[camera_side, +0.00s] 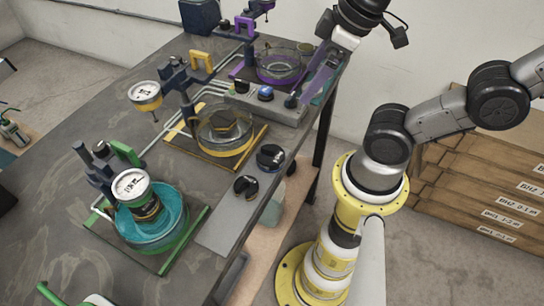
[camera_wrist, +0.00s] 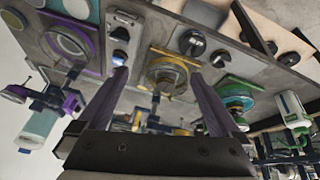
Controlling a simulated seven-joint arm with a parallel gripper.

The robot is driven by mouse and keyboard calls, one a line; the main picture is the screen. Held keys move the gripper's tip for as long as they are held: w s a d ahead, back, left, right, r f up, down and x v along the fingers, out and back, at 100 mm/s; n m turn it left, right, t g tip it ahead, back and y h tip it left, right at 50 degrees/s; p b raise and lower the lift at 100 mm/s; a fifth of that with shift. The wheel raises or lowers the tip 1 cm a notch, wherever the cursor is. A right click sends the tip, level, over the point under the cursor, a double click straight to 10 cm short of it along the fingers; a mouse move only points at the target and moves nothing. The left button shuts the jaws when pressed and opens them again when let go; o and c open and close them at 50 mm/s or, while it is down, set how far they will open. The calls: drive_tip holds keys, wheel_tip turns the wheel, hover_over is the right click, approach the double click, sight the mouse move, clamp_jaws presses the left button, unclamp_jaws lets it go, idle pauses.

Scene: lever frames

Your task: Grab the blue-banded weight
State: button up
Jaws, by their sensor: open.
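Two dark, knobbed weights sit near the table's right edge in the side view. In the side view my gripper (camera_side: 312,80) hangs above the far right of the table, apart from the weights.
A grey control box (camera_side: 240,100) with a blue knob (camera_side: 265,93) stands close to my gripper. Lever stations with purple (camera_side: 278,66), yellow (camera_side: 225,130) and green (camera_side: 150,225) pans line the table.

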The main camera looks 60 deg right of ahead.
drive_tip(key=w+a+n+g, duration=0.4)
drive_tip(key=n, duration=0.4)
hover_over(270, 150)
drive_tip(key=s, duration=0.1)
drive_tip(key=shift+g, duration=0.4)
drive_tip(key=f, duration=1)
drive_tip(key=shift+s+a+f, duration=0.1)
drive_tip(key=shift+a+f, duration=0.15)
drive_tip(key=shift+a, duration=0.15)
drive_tip(key=shift+w+f, duration=0.15)
drive_tip(key=shift+f, duration=1.2)
drive_tip(key=shift+w+f, duration=0.1)
drive_tip(key=shift+f, duration=1.25)
drive_tip(key=shift+a+r, duration=0.1)
clamp_jaws()
